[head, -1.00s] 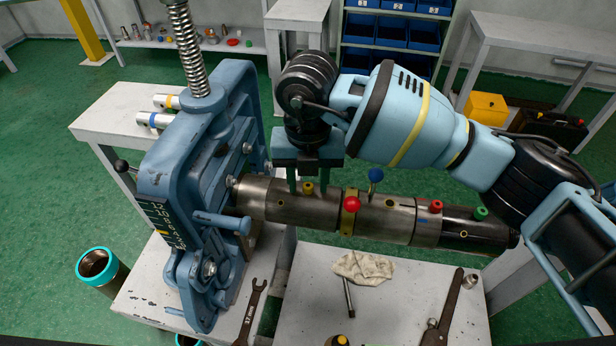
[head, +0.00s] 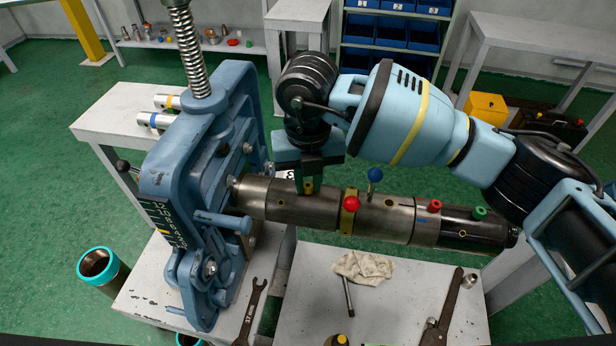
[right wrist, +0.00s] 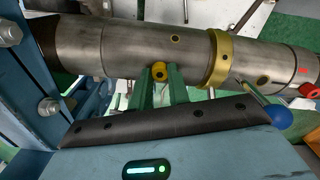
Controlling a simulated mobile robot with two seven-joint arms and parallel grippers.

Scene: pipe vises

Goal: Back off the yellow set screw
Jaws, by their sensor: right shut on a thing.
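The steel pipe (head: 395,218) lies in the blue vise (head: 208,170) and runs to the right. The yellow set screw (head: 308,187) stands on top of the pipe near the vise. My right gripper (head: 307,186) points down over it, its green fingers shut on the screw. In the right wrist view the yellow screw (right wrist: 160,71) shows between the two fingertips (right wrist: 160,74), just in front of the pipe (right wrist: 170,47). My left gripper is not in view.
A red ball knob (head: 352,203) and a blue ball knob (head: 375,174) stand close to the right of my gripper. A red screw (head: 435,206) and a green screw (head: 480,213) are farther along. A rag (head: 362,267) and a wrench (head: 250,312) lie below.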

